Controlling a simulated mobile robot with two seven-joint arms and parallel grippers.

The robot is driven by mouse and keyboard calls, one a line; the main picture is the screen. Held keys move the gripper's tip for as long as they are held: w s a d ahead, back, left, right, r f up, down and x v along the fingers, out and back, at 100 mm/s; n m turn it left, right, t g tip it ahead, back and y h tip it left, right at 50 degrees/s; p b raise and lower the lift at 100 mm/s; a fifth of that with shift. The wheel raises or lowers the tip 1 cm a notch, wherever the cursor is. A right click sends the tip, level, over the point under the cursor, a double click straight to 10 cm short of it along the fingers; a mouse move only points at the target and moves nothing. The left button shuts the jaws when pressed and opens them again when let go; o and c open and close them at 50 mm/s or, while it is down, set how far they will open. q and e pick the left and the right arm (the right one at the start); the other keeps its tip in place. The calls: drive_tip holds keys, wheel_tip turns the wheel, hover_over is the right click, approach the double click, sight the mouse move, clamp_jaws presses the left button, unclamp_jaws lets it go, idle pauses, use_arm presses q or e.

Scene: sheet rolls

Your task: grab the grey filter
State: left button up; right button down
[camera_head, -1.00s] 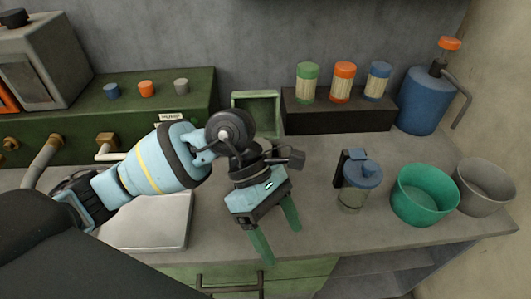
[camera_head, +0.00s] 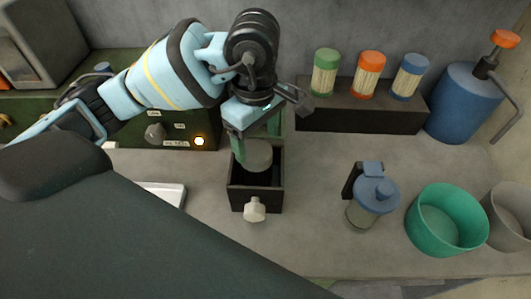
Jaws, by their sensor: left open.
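A grey round piece (camera_head: 258,155), which looks like the grey filter, sits at the back of a small dark open box (camera_head: 235,193) on the counter. The box has a pale knob (camera_head: 254,209) at its front. My left gripper (camera_head: 256,138) points down at the back of the box, with its two green fingers apart. The left finger is beside the grey piece's left edge; the right finger is partly hidden behind it. I cannot tell whether they touch it. My right gripper is not in view.
A dark rack (camera_head: 350,119) with green-, orange- and blue-capped jars stands behind to the right. A blue pump bottle (camera_head: 463,104), a blue-lidded jar (camera_head: 372,195), a green bowl (camera_head: 446,220) and a grey bowl (camera_head: 509,214) stand at right. The counter between box and lidded jar is clear.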

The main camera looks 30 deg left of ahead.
sight(256, 161)
use_arm(q)
drive_tip(key=shift+w, duration=0.3)
drive_tip(key=shift+s+f, duration=0.3)
drive_tip(key=shift+f, duration=1.05)
drive_tip(key=shift+a+f, duration=0.2)
drive_tip(key=shift+f, duration=2.35)
drive_tip(key=c, duration=0.8)
drive_tip(key=shift+c, duration=0.6)
wheel_tip(256, 161, up, 10)
drive_tip(key=shift+r, duration=0.1)
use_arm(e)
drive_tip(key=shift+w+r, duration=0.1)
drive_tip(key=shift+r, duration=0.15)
